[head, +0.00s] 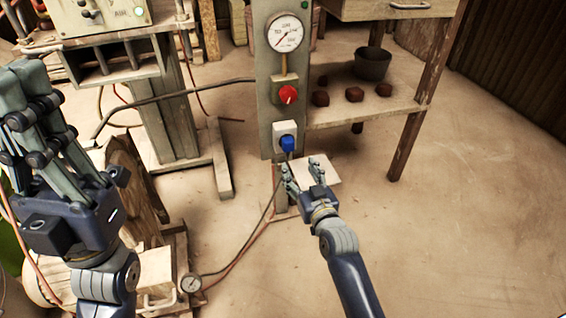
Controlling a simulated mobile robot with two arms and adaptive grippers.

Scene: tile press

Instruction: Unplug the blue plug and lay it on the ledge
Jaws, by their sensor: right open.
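The blue plug (287,143) sits in the white socket (284,128) low on the grey-green post. A dark cable hangs from it toward the floor. My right gripper (301,166) is open and empty, just below and slightly right of the plug, apart from it. A pale flat plate (325,171), which may be the ledge, shows behind and right of its fingers at the post's foot. My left gripper (35,95) is large at the left edge, fingers pointing up, far from the plug. Its fingers overlap, so I cannot tell its opening.
A red knob (288,94) and a dial gauge (285,33) are on the post above the socket. A wooden table with a lower shelf (400,102) holding dark lumps and a bowl (372,64) stands right. Hoses run left. The floor at right is clear.

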